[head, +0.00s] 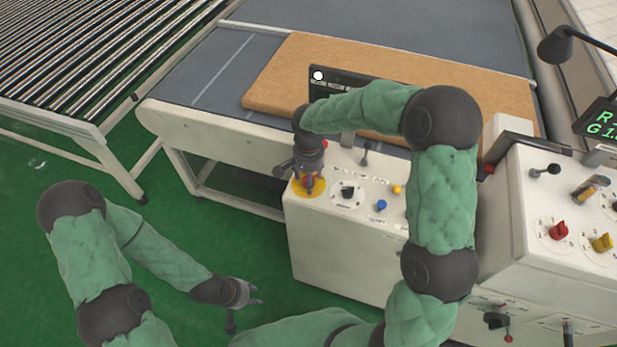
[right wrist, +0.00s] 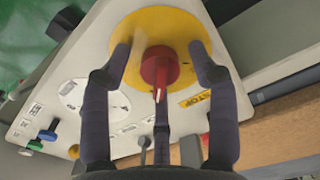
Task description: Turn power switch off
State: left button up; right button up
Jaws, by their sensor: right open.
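A white control box (head: 330,247) stands at the conveyor's front. A red knob (right wrist: 158,68) sits on a round yellow plate marked STOP (right wrist: 185,22), also in the head view (head: 298,189). A black rotary switch (head: 347,192) on a white dial is beside it; its dial shows in the right wrist view (right wrist: 74,92). I cannot read which is labelled power. My right gripper (right wrist: 162,60) is open, its fingers spread around the red knob with visible gaps; in the head view (head: 310,182) it points down over the yellow plate. My left gripper (head: 246,297) is open and empty, low over the floor.
Blue (head: 381,205) and yellow (head: 396,189) buttons and a black lever (head: 366,152) share the box top. Another control cabinet (head: 530,225) stands right. Green floor (head: 200,225) is clear at left.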

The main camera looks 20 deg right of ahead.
jog(key=shift+c, duration=0.3)
jog(key=c, duration=1)
jog(key=shift+c, duration=0.2)
